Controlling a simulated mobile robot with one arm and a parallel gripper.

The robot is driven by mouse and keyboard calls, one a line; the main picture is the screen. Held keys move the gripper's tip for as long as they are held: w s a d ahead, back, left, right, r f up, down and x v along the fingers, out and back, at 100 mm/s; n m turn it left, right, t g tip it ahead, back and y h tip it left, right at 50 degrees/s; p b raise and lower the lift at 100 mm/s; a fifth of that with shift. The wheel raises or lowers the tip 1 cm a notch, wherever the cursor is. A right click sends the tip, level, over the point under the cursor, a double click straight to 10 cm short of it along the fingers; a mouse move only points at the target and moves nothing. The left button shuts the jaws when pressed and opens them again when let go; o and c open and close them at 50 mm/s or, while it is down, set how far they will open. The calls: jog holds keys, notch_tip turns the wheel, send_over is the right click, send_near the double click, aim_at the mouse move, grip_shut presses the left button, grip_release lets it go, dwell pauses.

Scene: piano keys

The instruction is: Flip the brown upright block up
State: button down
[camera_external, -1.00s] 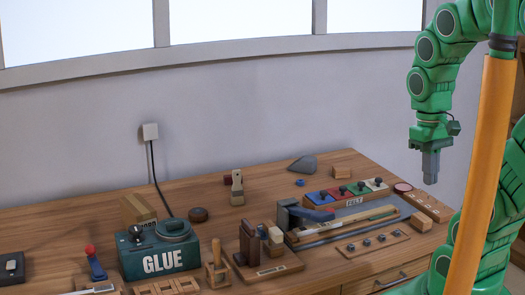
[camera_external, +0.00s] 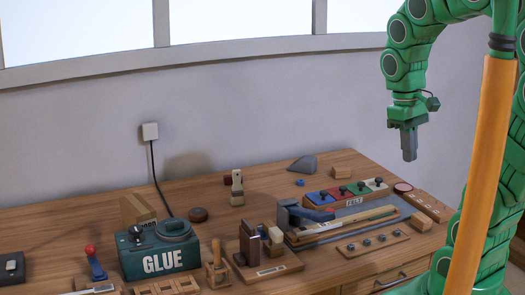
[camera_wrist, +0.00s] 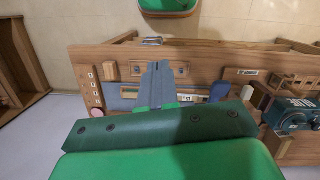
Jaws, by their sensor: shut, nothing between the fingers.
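The dark brown upright block (camera_external: 249,243) stands on a small wooden base with a label on its front, near the middle of the bench in the external view. A lighter block piece (camera_external: 273,243) is just to its right on the same base. My gripper (camera_external: 409,159) is shut and empty, pointing down in the air above the right end of the bench, well to the right of the block and higher. In the wrist view my gripper (camera_wrist: 159,64) shows as shut grey fingers over the bench.
A green glue box (camera_external: 160,252) is left of the block. A felt rack with coloured pads (camera_external: 347,192) and a grey tray with a wooden key strip (camera_external: 345,226) lie to its right. A small tan block (camera_external: 343,171) sits at the back. The air around my gripper is clear.

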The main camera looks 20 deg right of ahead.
jog(key=w+a+n+h, duration=0.2)
jog(key=w+a+n, duration=0.5)
jog(key=w+a, duration=0.95)
jog(key=a+f+n+t, duration=0.1)
jog(key=a+f+n, duration=0.3)
jog(key=a, duration=0.9)
jog(key=a+f+n+h, duration=0.1)
jog(key=a+f+n, duration=0.3)
jog(key=a, duration=1)
jog(key=shift+n+t+h, duration=0.3)
jog(key=shift+n+t, duration=0.1)
jog(key=shift+s+f, duration=0.1)
jog(key=shift+f, duration=0.1)
